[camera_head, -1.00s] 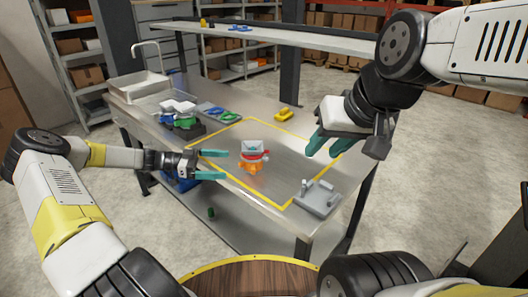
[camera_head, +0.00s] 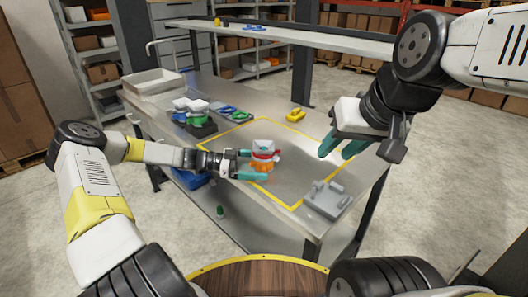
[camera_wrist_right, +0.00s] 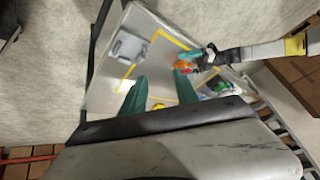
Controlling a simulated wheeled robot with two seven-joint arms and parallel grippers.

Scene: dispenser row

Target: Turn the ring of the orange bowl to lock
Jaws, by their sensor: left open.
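The orange bowl (camera_head: 262,167) stands inside the yellow-outlined area of the metal table. A red ring (camera_head: 263,156) sits above it, under a white top part (camera_head: 263,146). My left gripper (camera_head: 259,165) is open, with its teal fingers on either side of the orange bowl at about its height; I cannot tell whether they touch it. The orange bowl also shows, small, in the right wrist view (camera_wrist_right: 183,68). My right gripper (camera_head: 341,148) is open and empty, raised above the table's right side; its spread fingers show in the right wrist view (camera_wrist_right: 161,90).
A grey fixture (camera_head: 327,198) stands at the front right of the table. A yellow object (camera_head: 296,115) lies at the back. Green and white parts (camera_head: 194,116) and a grey tray (camera_head: 229,116) are at the left, near the sink (camera_head: 153,82). The yellow-outlined area around the bowl is mostly clear.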

